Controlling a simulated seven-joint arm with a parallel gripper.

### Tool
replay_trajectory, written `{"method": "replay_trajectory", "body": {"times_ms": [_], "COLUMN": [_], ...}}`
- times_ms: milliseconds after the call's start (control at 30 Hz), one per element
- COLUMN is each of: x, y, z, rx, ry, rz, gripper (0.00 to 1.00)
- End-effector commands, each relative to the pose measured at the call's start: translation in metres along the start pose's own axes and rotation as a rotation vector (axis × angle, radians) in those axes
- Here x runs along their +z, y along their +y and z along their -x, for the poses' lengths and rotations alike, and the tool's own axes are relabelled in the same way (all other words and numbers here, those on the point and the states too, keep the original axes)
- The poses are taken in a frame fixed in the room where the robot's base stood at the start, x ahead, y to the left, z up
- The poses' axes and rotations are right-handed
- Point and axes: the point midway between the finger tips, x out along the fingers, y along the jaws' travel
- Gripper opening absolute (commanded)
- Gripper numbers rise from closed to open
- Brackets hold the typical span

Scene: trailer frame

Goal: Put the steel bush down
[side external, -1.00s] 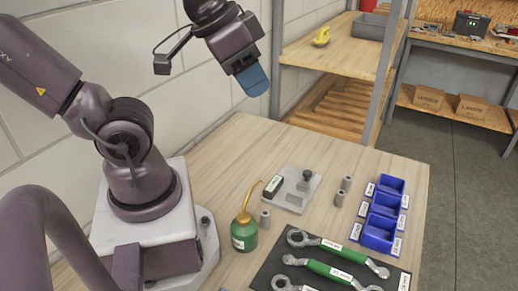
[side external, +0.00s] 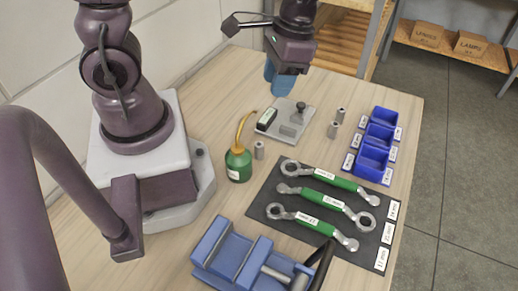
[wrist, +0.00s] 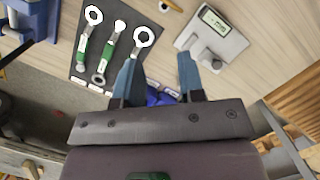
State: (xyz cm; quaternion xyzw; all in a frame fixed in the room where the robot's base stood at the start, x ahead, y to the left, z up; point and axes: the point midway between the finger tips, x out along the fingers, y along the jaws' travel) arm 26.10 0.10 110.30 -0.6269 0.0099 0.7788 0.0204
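Three grey steel bushes stand upright on the table. One bush (side external: 259,150) is beside the oil can, and a pair, a nearer bush (side external: 333,130) and a farther bush (side external: 341,114), stands between the grey plate and the blue bins. I cannot tell which one the task means. My gripper (side external: 278,82) is above the back of the table, near the grey plate. In the wrist view my gripper (wrist: 158,72) has its two blue fingers apart, with no bush visible between them. The bush by the oil can (wrist: 164,7) shows at the top edge there.
The grey plate (side external: 286,127) carries a black labelled block and a knob. A green oil can (side external: 238,164) has a tall spout. Green-handled wrenches lie on a dark mat (side external: 262,205). Blue bins (side external: 371,160) line the right edge; a blue vise (side external: 232,252) is in front.

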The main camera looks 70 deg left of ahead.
Motion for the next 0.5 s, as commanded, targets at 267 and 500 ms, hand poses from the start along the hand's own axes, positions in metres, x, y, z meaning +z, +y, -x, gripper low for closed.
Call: {"method": "replay_trajectory", "body": {"times_ms": [267,500], "x": [-0.024,-0.032], "y": [-0.001,-0.003], "z": [-0.060,-0.078], "rx": [-0.002,-0.006], "ry": [-0.187,-0.182], "rz": [-0.035,-0.055], "gripper": [0.36,0.36]}}
